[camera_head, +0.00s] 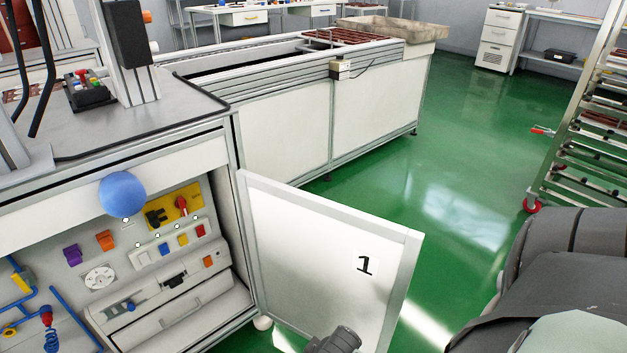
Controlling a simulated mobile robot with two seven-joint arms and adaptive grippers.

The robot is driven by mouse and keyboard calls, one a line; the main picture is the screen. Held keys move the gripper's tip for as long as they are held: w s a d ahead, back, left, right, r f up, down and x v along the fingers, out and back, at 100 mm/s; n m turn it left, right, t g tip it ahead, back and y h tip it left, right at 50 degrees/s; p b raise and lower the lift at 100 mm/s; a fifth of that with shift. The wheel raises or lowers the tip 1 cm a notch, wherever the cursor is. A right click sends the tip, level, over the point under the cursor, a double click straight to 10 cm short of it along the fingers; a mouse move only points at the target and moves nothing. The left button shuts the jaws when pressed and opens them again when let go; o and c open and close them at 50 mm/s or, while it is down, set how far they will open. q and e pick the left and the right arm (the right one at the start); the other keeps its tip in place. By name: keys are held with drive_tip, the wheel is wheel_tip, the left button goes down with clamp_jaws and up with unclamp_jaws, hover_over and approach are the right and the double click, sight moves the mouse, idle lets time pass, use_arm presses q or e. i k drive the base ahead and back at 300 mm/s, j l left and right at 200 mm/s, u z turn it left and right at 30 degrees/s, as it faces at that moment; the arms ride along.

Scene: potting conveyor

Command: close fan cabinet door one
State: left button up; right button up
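The cabinet door (325,258), a white panel in a grey frame marked "1", stands wide open. It is hinged on the right side of the cabinet opening and juts out toward the right. The open cabinet (172,260) shows coloured switches, a dial and a drawer-like white box inside. A dark grey part (335,341) shows at the bottom edge in front of the door's lower part. It looks like part of my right gripper, but its fingers are cut off or hidden. I cannot tell whether it touches the door. My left gripper is not in view.
A blue ball (122,193) appears at the cabinet's upper edge. A long white conveyor (290,125) stands behind the door. A wheeled rack (585,130) stands at the right. Green floor (460,160) is clear between them. My grey arm fills the lower right.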

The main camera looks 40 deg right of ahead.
sight(320, 265)
drive_tip(key=k+l+u, duration=0.15)
drive_tip(key=k, duration=0.25)
drive_tip(key=k+l+u, duration=0.1)
drive_tip(key=k+l, duration=0.25)
drive_tip(key=k+l+u, duration=0.1)
drive_tip(key=l, duration=0.25)
drive_tip(key=k+l+u, duration=0.1)
drive_tip(key=l, duration=0.3)
drive_tip(key=k+l+u, duration=0.1)
drive_tip(key=l, duration=0.25)
drive_tip(key=l+u, duration=0.1)
drive_tip(key=l, duration=0.45)
drive_tip(key=k+l+u, duration=0.15)
drive_tip(key=l, duration=0.4)
drive_tip(key=i+l, duration=0.1)
drive_tip(key=l, duration=0.4)
drive_tip(key=i+l+u, duration=0.1)
drive_tip(key=l, duration=0.35)
